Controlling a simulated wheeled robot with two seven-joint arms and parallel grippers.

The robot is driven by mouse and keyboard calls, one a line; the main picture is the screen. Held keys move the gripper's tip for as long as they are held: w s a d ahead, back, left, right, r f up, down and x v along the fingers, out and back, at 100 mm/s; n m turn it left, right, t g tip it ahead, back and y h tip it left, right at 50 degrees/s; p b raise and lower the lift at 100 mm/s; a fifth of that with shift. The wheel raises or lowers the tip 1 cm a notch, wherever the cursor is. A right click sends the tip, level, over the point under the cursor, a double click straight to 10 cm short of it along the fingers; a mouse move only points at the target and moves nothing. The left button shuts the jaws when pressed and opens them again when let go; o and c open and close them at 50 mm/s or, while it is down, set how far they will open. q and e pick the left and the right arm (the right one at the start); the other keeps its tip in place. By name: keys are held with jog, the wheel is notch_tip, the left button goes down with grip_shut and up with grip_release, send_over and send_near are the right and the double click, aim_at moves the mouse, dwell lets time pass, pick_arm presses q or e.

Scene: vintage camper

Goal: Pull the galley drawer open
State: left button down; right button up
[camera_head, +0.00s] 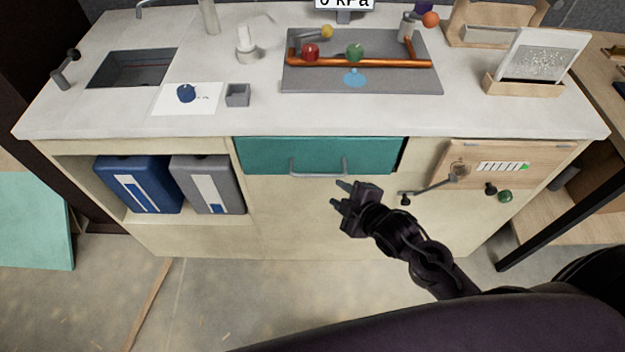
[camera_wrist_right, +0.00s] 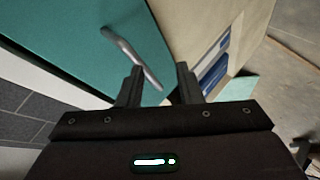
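The galley drawer (camera_head: 270,154) has a teal front and sits under the white counter, in the middle of the cabinet. It looks shut or nearly so. Its grey bar handle (camera_head: 319,171) runs across the lower part of the front. My right gripper (camera_head: 338,193) is just below and right of the handle in the head view, with its fingers apart and nothing between them. In the right wrist view the handle (camera_wrist_right: 133,58) lies ahead of the open fingers (camera_wrist_right: 158,78), with its near end close to the left finger; contact cannot be told. My left gripper is not in view.
The counter (camera_head: 240,120) overhangs the drawer. Floor in front is clear.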

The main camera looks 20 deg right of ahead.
aim_at(317, 174)
jog(key=w+a+n+t+y, duration=0.1)
jog(key=w+n, duration=0.1)
jog(key=w+a+n+y, duration=0.1)
jog(key=w+n+y, duration=0.1)
jog(key=w+n, duration=0.1)
jog(key=w+a+n+t+y, duration=0.1)
jog(key=w+n, duration=0.1)
jog(key=n, duration=0.1)
jog(key=shift+w+a+f+t+y, duration=0.25)
jog(key=shift+a+f+t+y, duration=0.05)
jog(key=shift+f+y, duration=0.1)
dwell(0.3)
grip_shut()
